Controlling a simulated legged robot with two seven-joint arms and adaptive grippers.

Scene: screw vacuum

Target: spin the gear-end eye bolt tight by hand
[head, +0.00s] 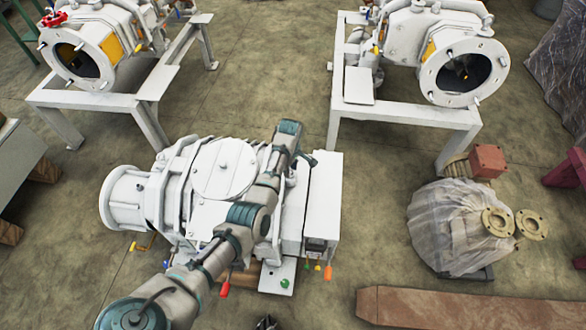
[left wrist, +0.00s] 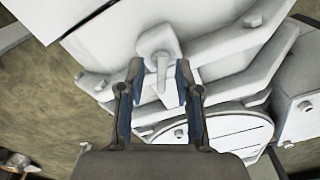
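The vacuum pump (head: 222,168) is a white machine with a round top cover, in the lower middle of the head view. A pale grey eye bolt (left wrist: 158,42) stands on its casing in the left wrist view. My left gripper (left wrist: 158,75) has its two blue-padded fingers apart, one on each side of the eye bolt, with gaps showing. In the head view my left arm crosses over the pump, and its wrist largely hides the gripper and the bolt. A small dark shape (head: 268,323) at the bottom edge may be my right gripper; too little shows to tell its state.
Two similar white machines stand on grey frames (head: 400,113) and (head: 100,97) at the back. A plastic-wrapped part (head: 445,225) sits on the right, near a wooden beam (head: 470,306). Orange and red handles (head: 327,272) stick out at the pump's front. Floor is clear between the frames.

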